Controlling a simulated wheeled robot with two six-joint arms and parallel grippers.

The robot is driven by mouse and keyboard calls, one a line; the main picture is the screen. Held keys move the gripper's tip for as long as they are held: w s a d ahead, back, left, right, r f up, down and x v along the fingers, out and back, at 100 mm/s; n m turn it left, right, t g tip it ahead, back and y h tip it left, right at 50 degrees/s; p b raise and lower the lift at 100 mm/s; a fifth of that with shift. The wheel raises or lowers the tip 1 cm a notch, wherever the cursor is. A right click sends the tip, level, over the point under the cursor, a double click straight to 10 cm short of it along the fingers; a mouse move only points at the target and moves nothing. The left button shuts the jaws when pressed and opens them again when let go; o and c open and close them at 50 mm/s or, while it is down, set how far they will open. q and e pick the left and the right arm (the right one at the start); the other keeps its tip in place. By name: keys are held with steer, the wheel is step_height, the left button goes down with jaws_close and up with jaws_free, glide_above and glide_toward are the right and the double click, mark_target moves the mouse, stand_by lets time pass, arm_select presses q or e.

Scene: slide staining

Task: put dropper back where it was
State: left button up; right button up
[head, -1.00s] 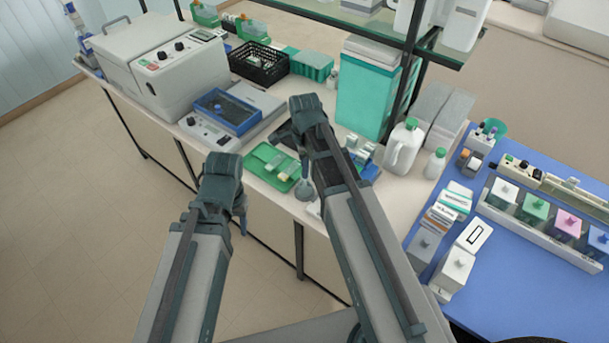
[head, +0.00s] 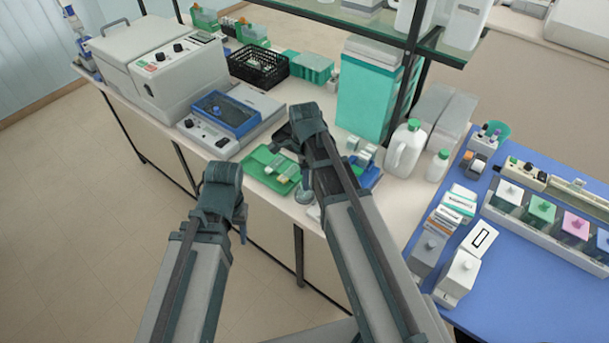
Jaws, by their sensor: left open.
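My left gripper (head: 242,232) hangs below its wrist, in front of the bench edge and apart from anything on the bench. It is small and partly hidden by its arm. My right wrist reaches over the bench beside the green tray (head: 259,156), which holds several small pale items. I cannot make out a dropper with certainty.
A blue-topped device (head: 222,112) and a large white machine (head: 178,75) stand left on the bench. A black basket (head: 258,66), teal box (head: 367,95) and white bottle (head: 405,148) stand behind. A blue mat (head: 535,265) with staining jars lies right. Floor at left is clear.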

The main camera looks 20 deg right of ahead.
steer(key=shift+r, duration=0.15)
step_height(320, 180, up, 13)
steer(key=p, duration=1.3)
steer(key=s+a+n, duration=0.5)
steer(key=s+n, duration=0.2)
steer(key=n, duration=0.4)
steer(key=s+a+n+h, duration=0.1)
steer(key=s+a+n, duration=0.4)
steer(key=n, duration=0.7)
steer(key=shift+s+a, duration=0.25)
steer(key=shift+s, duration=0.9)
step_height(320, 180, down, 12)
steer(key=b, duration=1.1)
steer(key=shift+r, duration=0.25)
